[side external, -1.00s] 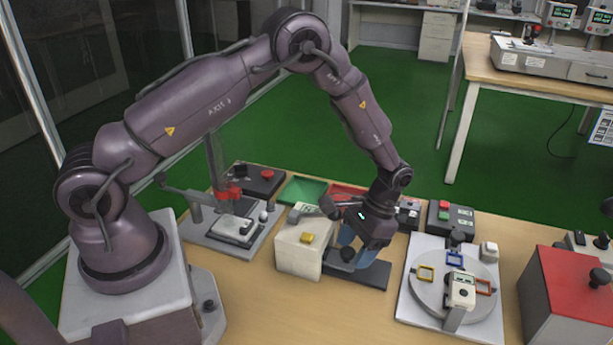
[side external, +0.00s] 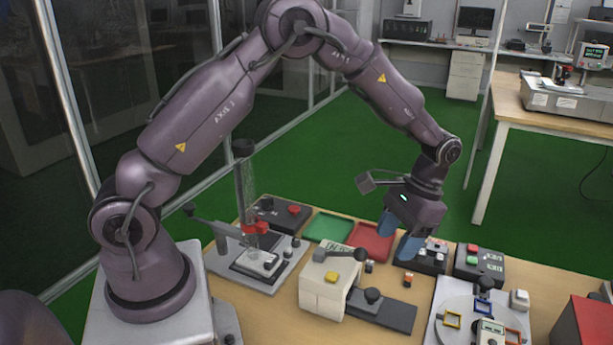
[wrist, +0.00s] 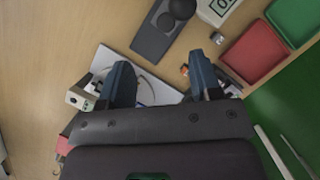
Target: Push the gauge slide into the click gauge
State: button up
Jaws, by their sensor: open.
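The click gauge (side external: 318,295) is a cream block with a yellow button and a small display on top. The gauge slide (side external: 370,297), a dark piece with a round black knob, sits on a flat dark rail at the block's right side; how deep it sits is unclear. The slide's knob also shows at the top of the wrist view (wrist: 166,22), beside the gauge's display corner (wrist: 214,8), whose dark characters are cut off. My gripper (side external: 396,237), with two blue fingers, is open and empty, raised behind and right of the slide.
Green (side external: 328,228) and red (side external: 372,243) trays lie behind the gauge. Button boxes (side external: 480,264) stand at the back right. A round turntable fixture (side external: 465,312) is at front right. A lever press fixture (side external: 255,262) stands left. Bare table lies in front of the gauge.

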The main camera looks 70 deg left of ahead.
jog(key=s+r+t, duration=0.6)
jog(key=s+r, duration=0.8)
jog(key=s, duration=0.2)
jog(key=shift+s+a+r, duration=0.25)
jog(key=shift+r, duration=0.05)
jog(key=s+a+r+t, duration=0.1)
jog(key=s+r+t, duration=0.2)
jog(key=s+r, duration=0.1)
jog(key=shift+r, duration=0.45)
jog(key=shift+a, duration=0.1)
dwell(1.9)
